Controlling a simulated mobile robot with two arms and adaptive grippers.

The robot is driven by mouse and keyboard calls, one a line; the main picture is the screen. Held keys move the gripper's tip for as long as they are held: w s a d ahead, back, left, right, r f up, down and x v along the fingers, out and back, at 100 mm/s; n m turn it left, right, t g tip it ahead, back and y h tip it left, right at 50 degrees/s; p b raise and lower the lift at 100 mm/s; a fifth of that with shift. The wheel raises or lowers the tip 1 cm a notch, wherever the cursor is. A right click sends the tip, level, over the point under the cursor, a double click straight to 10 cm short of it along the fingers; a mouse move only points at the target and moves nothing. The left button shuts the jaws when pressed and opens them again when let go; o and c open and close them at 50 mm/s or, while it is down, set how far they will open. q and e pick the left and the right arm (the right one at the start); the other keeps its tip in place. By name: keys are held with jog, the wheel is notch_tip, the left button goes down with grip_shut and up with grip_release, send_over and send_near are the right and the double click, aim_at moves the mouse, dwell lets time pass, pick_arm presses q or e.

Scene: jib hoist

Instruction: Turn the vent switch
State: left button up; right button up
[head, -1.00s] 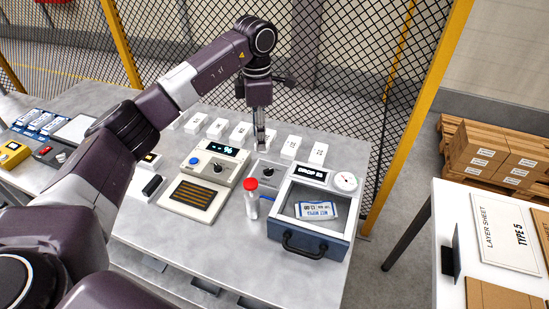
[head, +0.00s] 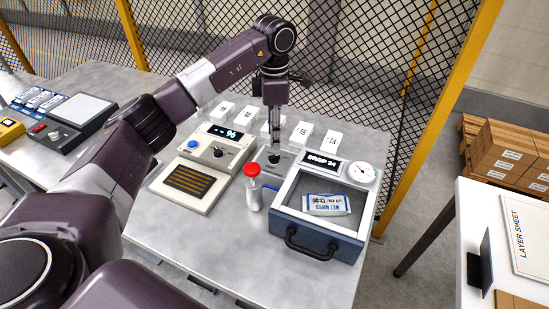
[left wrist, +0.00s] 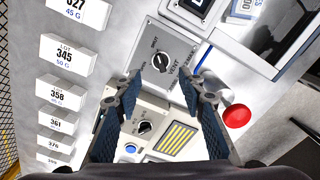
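The vent switch is a black rotary knob on a grey plate (head: 272,160), beside the clear-lidded box. In the left wrist view the knob (left wrist: 160,62) shows with small labels around it, one of which seems to read VENT. I cannot tell for sure which label its pointer faces. My left gripper (head: 276,144) points down just above the plate. In the left wrist view its two blue-padded fingers (left wrist: 159,88) are apart, with nothing between them and the knob showing beyond the gap. My right gripper is in neither view.
A red-capped bottle (head: 253,188) stands close in front of the plate. The blue box (head: 318,243) with a DROP display and gauge is to its right. A scale-like device (head: 195,180) with its own knob is to the left. White labelled blocks (head: 301,135) and a mesh fence stand behind.

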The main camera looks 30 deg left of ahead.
aim_at(274, 156)
pick_arm(q)
jog(key=shift+s+f, duration=0.1)
jog(key=shift+f, duration=0.25)
notch_tip(274, 156, down, 6)
jog(key=shift+p, duration=1.2)
jog(key=shift+f, duration=0.35)
grip_shut()
